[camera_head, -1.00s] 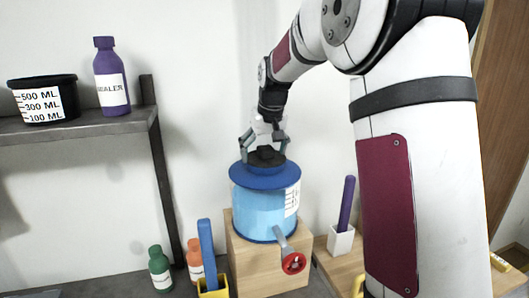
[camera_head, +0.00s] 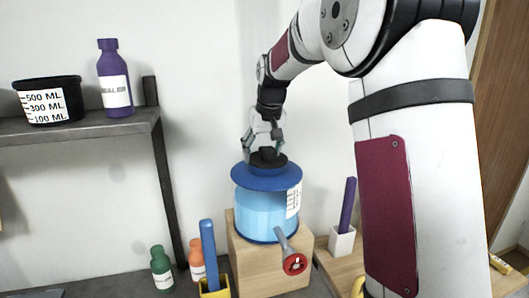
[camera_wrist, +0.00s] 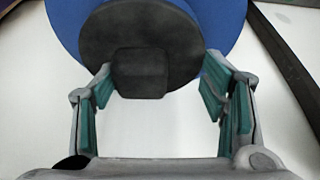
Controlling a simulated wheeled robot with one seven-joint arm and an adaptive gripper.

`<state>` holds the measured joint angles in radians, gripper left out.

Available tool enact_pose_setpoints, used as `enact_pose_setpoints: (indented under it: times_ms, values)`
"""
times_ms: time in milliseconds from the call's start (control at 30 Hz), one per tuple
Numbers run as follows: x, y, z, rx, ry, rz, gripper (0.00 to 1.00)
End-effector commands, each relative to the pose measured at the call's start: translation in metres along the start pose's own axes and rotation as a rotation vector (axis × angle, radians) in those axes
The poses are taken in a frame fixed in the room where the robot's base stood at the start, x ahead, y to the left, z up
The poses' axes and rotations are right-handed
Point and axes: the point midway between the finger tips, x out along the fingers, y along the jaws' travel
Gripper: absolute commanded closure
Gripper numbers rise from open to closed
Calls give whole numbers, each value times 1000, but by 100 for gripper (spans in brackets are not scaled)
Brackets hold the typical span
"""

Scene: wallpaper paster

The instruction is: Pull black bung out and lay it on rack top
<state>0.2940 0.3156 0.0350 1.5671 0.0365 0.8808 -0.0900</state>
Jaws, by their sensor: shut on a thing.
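The black bung (camera_head: 267,160) sits at the middle of the blue lid of the light-blue tank (camera_head: 262,212). In the wrist view the bung is a dark disc with a square knob (camera_wrist: 140,72), in front of the blue lid (camera_wrist: 222,18). My gripper (camera_head: 264,147) is above the lid, shut on the bung's knob, with its fingers pointing down. In the wrist view its green-padded fingers (camera_wrist: 158,98) lie on both sides; the contact itself is not clear there. The rack top (camera_head: 90,127) is the grey shelf at the left.
A black measuring tub (camera_head: 48,103) and a purple sealer bottle (camera_head: 114,80) stand on the rack top, with bare shelf in front. The tank stands on a wooden block (camera_head: 262,270), its red-handled valve (camera_head: 294,263) facing front. Green (camera_head: 160,270) and orange (camera_head: 197,260) bottles stand below.

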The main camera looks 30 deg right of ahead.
Motion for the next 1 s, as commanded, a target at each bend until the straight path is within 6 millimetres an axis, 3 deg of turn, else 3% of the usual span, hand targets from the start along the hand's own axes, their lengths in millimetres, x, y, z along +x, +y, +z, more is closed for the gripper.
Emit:
enact_pose_setpoints:
  times_ms: [33, 500, 767, 800, 900, 1000]
  values:
    - [-4, 18, -2, 12, 7, 26, 67]
    - [-23, 18, -11, 11, 18, 27, 64]
    - [-24, 18, -11, 10, 17, 27, 63]
    - [-24, 18, -11, 10, 16, 27, 25]
    - [-23, 17, -11, 11, 15, 26, 6]
    - [-23, 15, -11, 9, 14, 23, 6]
